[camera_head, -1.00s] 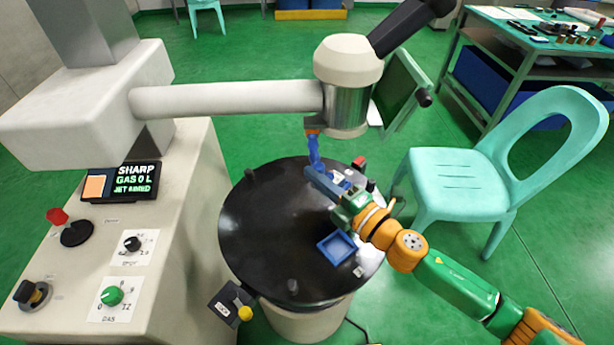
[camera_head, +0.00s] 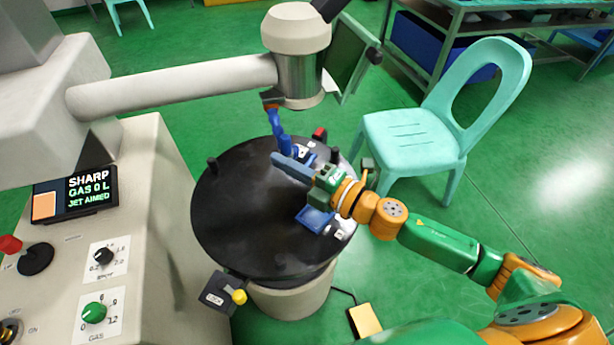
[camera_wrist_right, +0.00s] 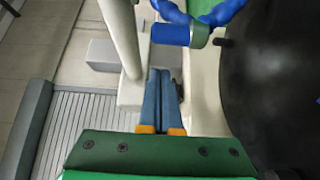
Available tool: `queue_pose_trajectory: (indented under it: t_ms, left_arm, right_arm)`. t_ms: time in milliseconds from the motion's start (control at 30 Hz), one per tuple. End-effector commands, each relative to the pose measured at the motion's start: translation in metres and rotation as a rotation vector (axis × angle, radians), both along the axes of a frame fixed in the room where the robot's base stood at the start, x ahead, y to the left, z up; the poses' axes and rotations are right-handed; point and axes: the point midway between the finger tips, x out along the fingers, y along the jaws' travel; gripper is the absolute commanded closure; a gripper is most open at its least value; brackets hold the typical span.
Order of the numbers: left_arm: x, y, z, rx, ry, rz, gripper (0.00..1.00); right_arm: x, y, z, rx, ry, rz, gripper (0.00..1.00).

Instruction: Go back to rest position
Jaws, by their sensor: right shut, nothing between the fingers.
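My right gripper (camera_head: 287,163) reaches in from the right in the head view, over the round black table (camera_head: 235,215). Its blue fingers also show in the right wrist view (camera_wrist_right: 160,100), side by side and closed, with nothing between them. The gripper is close to a blue jointed nozzle (camera_head: 276,127) that hangs below the microscope-like head (camera_head: 298,80). The nozzle also appears above the fingers in the wrist view (camera_wrist_right: 172,34). My left gripper is not in view.
A blue square tray (camera_head: 313,219) lies on the table beneath my right arm. A white machine cabinet with dials and a display (camera_head: 77,193) stands at left. A turquoise chair (camera_head: 415,138) stands behind my right arm. Green floor at right is open.

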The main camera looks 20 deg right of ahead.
Motion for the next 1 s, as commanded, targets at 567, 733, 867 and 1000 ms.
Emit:
queue_pose_trajectory:
  t_ms: [567, 733, 867, 1000]
  left_arm:
    - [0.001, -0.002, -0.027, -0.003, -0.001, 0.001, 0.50]
    - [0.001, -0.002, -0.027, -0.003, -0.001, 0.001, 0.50]
    - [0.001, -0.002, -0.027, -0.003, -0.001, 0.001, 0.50]
    - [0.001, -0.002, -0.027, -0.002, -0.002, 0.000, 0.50]
  right_arm:
    - [-0.039, -0.042, 0.000, 0.011, 0.006, -0.008, 1.00]
    - [-0.026, -0.084, -0.033, 0.363, 0.278, -0.410, 1.00]
    - [-0.065, -0.120, -0.116, 0.654, 0.701, -0.842, 1.00]
    - [-0.124, -0.119, -0.173, 0.781, 1.033, -1.099, 1.00]
